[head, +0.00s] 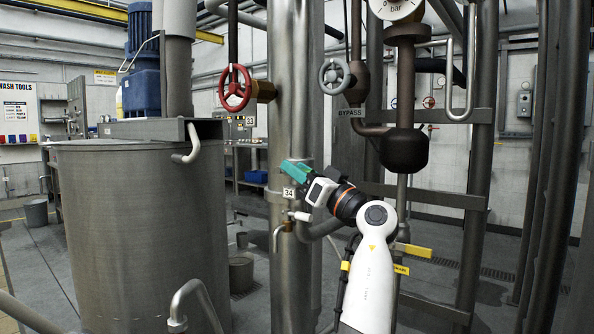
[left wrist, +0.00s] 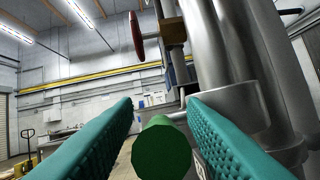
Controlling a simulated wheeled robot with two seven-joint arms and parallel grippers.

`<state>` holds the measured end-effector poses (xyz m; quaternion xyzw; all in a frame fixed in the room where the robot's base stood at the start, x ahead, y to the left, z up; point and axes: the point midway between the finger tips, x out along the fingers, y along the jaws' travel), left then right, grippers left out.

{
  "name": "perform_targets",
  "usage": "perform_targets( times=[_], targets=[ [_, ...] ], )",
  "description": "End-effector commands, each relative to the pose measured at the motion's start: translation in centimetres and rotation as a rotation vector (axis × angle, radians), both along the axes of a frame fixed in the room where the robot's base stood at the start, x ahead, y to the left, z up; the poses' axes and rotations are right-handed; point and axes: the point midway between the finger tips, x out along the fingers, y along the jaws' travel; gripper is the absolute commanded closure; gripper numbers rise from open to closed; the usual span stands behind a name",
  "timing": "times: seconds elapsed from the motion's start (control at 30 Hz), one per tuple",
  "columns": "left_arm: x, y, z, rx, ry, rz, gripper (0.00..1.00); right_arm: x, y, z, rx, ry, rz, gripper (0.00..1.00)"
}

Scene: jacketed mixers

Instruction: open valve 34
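A white label reading 34 (head: 289,193) is on the tall steel pipe (head: 283,110). Just below it a small brass tap (head: 288,226) with a bent spout sticks out of the pipe. My left gripper (head: 296,168) is beside the pipe, just above the label, with teal fingers. In the left wrist view its fingers (left wrist: 160,105) are spread apart. A dark green round-ended cylinder (left wrist: 162,150) shows between them, close to both; I cannot tell whether they touch it. The head view does not show this green piece clearly. My right gripper is not in view.
A red handwheel (head: 235,88) is above left, and a grey handwheel (head: 334,76) is by the BYPASS label (head: 350,113). A large steel tank (head: 145,240) stands left. A yellow lever (head: 413,250) is low right of my arm. Pipes and frames crowd the right.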

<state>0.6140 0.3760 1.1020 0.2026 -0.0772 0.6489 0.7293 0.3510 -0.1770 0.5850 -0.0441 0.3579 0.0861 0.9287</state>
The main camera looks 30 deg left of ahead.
Motion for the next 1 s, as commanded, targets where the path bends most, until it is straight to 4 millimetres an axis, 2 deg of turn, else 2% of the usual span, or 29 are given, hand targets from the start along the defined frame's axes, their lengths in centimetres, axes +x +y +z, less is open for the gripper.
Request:
perform_targets(
  times=[0.13, 0.4, 0.63, 1.0],
  targets=[
    [0.11, 0.78, 0.34, 0.000, -0.001, -0.001, 0.62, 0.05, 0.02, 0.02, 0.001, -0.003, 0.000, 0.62],
    [0.13, 0.86, 0.35, 0.000, -0.001, -0.001, 0.62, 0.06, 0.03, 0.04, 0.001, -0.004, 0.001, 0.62],
    [0.13, 0.85, 0.34, 0.000, -0.001, -0.001, 1.00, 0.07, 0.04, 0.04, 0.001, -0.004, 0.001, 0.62],
    [0.14, 1.14, 0.43, -0.006, 0.000, -0.001, 1.00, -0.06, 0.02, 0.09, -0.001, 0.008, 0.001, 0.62]
  ],
)
